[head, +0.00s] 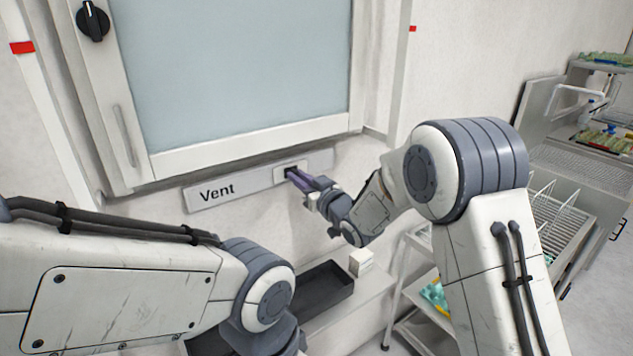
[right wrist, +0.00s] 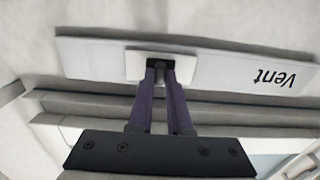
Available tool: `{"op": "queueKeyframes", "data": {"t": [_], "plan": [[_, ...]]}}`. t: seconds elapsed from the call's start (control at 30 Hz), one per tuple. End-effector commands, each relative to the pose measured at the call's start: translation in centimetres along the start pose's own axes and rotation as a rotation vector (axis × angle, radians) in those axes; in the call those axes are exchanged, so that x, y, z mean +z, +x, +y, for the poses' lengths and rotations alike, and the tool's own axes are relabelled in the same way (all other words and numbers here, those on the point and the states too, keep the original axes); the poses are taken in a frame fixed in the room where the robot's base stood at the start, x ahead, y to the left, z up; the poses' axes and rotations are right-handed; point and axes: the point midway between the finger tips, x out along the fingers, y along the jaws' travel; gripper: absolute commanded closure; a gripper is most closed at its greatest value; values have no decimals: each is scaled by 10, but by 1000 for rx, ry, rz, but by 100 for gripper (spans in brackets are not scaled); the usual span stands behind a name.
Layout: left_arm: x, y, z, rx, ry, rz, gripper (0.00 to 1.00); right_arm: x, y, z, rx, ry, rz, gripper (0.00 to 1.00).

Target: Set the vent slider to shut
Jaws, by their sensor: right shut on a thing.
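The vent slider is a small dark knob on a pale plate (head: 284,168), set in a long light-grey panel (head: 232,188) marked "Vent" below the cabinet window. In the right wrist view the dark knob (right wrist: 160,65) sits between the purple fingertips, with its plate (right wrist: 134,66) around it. My right gripper (head: 294,176) is shut on the knob; the fingers hide part of it. The "Vent" lettering is upside down in the wrist view (right wrist: 275,77). My left arm comes in from the left in the head view, but its gripper is out of sight.
The cabinet (head: 235,70) with its pale blue window is above the panel, with a black dial (head: 92,20) at its upper left. A dark tray (head: 312,290) and a small white box (head: 361,262) sit on the ledge below. A wire rack (head: 560,215) stands at the right.

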Motion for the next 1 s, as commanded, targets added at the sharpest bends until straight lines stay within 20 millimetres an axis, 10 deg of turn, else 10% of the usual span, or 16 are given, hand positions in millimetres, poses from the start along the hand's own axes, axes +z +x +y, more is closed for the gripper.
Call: {"op": "queueKeyframes", "data": {"t": [0.33,0.43,1.0], "plan": [[0,2,0,0,0,0,100,-1,0,-7,-3,0,1,100],[0,2,0,0,0,0,100,-1,0,-7,-4,-1,1,53],[1,18,-1,0,0,0,100,3,-32,-5,2,0,0,52]]}}
